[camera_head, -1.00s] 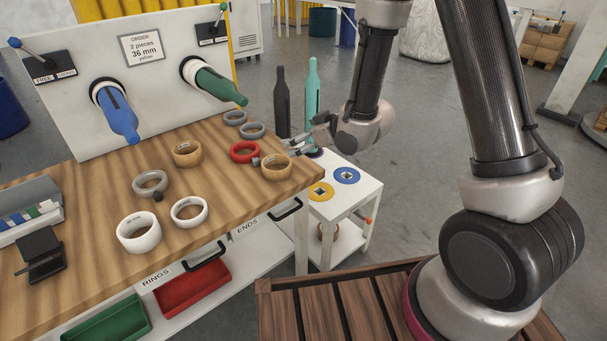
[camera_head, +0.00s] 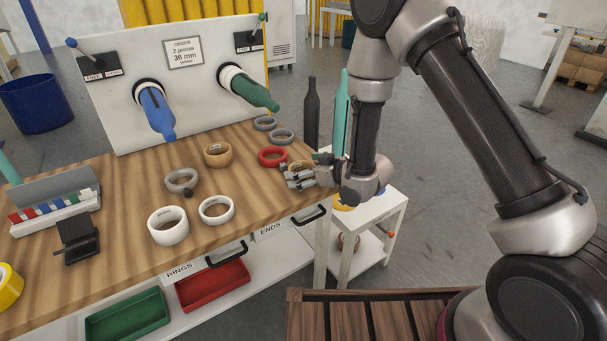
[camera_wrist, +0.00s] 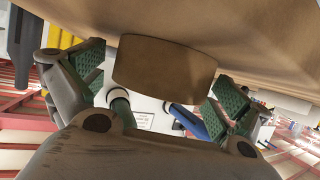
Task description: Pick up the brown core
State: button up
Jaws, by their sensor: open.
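Two brown rings are on the wooden table (camera_head: 110,225). One brown ring (camera_head: 217,155) stands clear near the middle. The other, a brown core (camera_head: 302,164), is near the right edge, mostly hidden by my gripper. My gripper (camera_head: 299,179) is low over the table's right edge, in front of that core. In the wrist view, which is upside down, the brown core (camera_wrist: 165,73) fills the gap ahead, between the two green-padded fingers of my gripper (camera_wrist: 160,88). The fingers are open, with some space visible on each side of the core.
A red ring (camera_head: 272,157) lies just left of my gripper. Grey rings (camera_head: 182,181) and white rings (camera_head: 168,226) lie on the table. A dark bottle (camera_head: 312,112) and a teal bottle (camera_head: 341,110) stand behind. A white cart (camera_head: 375,212) is right of the table.

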jog(key=c, duration=1)
jog(key=shift+r, duration=0.1)
